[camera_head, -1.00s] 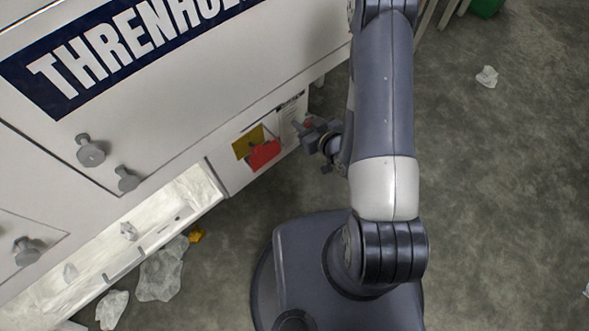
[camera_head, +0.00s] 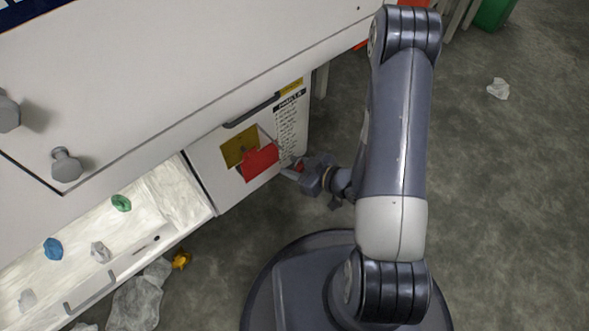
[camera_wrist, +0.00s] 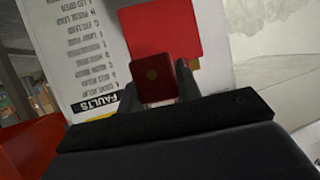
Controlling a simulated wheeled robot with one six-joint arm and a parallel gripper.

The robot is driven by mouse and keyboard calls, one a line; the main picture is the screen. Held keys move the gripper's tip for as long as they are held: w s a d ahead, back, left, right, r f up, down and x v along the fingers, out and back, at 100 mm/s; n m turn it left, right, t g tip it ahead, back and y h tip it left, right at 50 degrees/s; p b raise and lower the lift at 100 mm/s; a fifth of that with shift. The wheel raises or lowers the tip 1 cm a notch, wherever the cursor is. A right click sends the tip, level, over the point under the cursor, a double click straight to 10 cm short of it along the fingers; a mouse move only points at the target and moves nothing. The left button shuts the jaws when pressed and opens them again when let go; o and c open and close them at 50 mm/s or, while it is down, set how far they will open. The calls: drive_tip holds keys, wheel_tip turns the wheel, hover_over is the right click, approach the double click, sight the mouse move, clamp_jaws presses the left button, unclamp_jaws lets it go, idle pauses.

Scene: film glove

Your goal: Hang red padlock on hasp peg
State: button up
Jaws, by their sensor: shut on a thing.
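The red padlock (camera_wrist: 152,82) is between my gripper's two dark fingers (camera_wrist: 156,84) in the wrist view, with a round brass-coloured spot on its near face. In the head view only a small red bit of it (camera_head: 299,167) shows at the fingertips. My gripper (camera_head: 297,172) is shut on it, just right of a flat red plate (camera_head: 260,163) on the machine's lower panel. That red plate lies beyond the padlock in the wrist view (camera_wrist: 165,30). A yellow plate (camera_head: 238,147) is behind it. I cannot make out the hasp peg or the padlock's shackle.
A printed faults list (camera_head: 291,125) is on the panel beside the red plate. A dark handle (camera_head: 251,110) is above. An open tray (camera_head: 182,207) with crumpled bits juts out at the left. Crumpled film (camera_head: 140,295) lies on the floor. Floor at right is mostly clear.

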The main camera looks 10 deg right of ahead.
sight(271, 147)
drive_tip(key=shift+w+a+f+p, duration=0.1)
drive_tip(key=shift+w+a+p, duration=0.15)
drive_tip(key=shift+w+a, duration=0.55)
drive_tip(key=shift+w+a+f+p, duration=0.1)
drive_tip(key=shift+w+a+p, duration=0.25)
drive_tip(key=shift+w, duration=0.7)
drive_tip(key=shift+w+a+f+p, duration=0.1)
drive_tip(key=shift+w+a+p, duration=0.05)
drive_tip(key=shift+w+a, duration=0.7)
drive_tip(key=shift+w+a+r, duration=0.15)
drive_tip(key=shift+w+r, duration=0.05)
drive_tip(key=shift+w, duration=0.45)
drive_tip(key=shift+w+a+f+b, duration=0.1)
drive_tip(key=shift+w+f+b, duration=0.2)
drive_tip(key=shift+w+b, duration=0.1)
drive_tip(key=shift+w+d+f, duration=0.15)
drive_tip(key=shift+d+f, duration=0.05)
drive_tip(key=shift+d, duration=0.15)
drive_tip(key=shift+b, duration=0.3)
drive_tip(key=shift+f, duration=0.15)
drive_tip(key=o, duration=0.9)
drive_tip(key=shift+o, duration=0.2)
drive_tip(key=shift+s+r, duration=0.2)
drive_tip(key=shift+s, duration=0.25)
drive_tip(key=shift+o, duration=0.7)
drive_tip(key=p+v, duration=0.3)
drive_tip(key=v, duration=0.8)
drive_tip(key=shift+s+p, duration=0.3)
drive_tip(key=shift+s, duration=0.3)
